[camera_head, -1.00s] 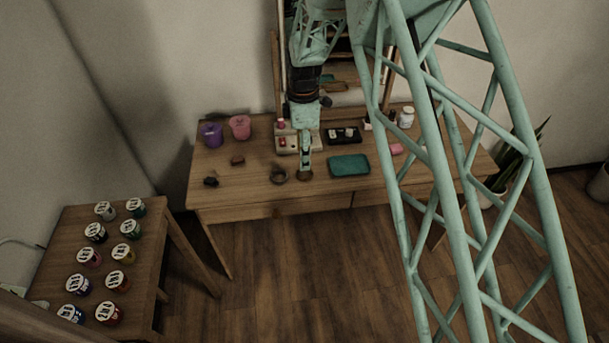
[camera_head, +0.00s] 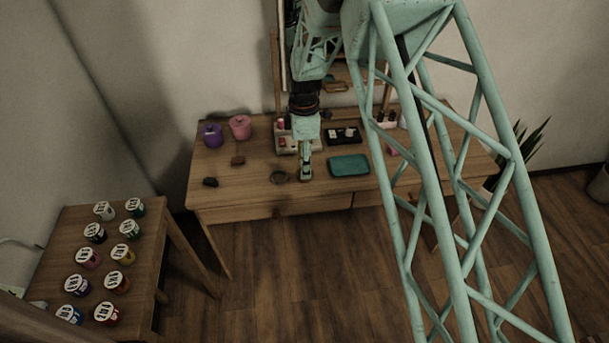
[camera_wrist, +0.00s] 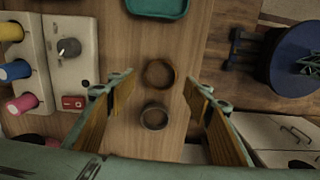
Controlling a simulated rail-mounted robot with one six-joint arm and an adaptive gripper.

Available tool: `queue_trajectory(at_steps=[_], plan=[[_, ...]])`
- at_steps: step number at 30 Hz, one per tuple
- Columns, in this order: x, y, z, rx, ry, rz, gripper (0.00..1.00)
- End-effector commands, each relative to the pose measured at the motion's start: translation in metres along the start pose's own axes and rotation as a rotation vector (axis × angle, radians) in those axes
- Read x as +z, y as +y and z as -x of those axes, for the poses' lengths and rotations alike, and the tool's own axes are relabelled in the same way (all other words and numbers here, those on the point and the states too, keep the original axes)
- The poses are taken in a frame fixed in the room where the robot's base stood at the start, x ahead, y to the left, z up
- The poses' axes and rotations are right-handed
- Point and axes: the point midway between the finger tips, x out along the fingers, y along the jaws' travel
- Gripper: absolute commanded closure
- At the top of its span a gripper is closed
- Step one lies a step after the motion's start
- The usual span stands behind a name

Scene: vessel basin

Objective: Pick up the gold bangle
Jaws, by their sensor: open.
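The gold bangle (camera_wrist: 173,74) is a brownish ring lying flat on the wooden table in the wrist view. A second, greyer ring (camera_wrist: 143,117) lies just below it there, and shows in the head view (camera_head: 279,177) to the left of my gripper. My gripper (camera_wrist: 159,80) is open and empty, one fingertip on each side of the gold bangle with wide gaps. How far above the table the fingertips are, I cannot tell. In the head view my gripper (camera_head: 306,177) points down near the table's front edge and hides the gold bangle.
A teal tray (camera_head: 349,166) lies right of my gripper. A control box with coloured spools (camera_wrist: 68,55) stands behind it. Purple (camera_head: 212,136) and pink (camera_head: 240,127) pots are at the back left. A side table (camera_head: 150,222) holds several labelled jars. The table's front edge is close.

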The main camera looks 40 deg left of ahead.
Motion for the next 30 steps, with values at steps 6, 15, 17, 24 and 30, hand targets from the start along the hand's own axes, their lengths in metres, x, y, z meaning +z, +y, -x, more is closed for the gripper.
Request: queue_trajectory(at_steps=[6,15,17,24,30], plan=[[0.002,-0.001,-0.025,-0.001,0.000,0.000,0.54],[0.002,-0.001,-0.035,0.000,0.000,0.000,0.54],[0.002,-0.001,-0.035,0.000,0.000,0.000,0.54],[0.002,-0.001,-0.035,0.000,0.000,0.000,0.54],[0.002,-0.001,-0.035,0.000,0.000,0.000,0.57]])
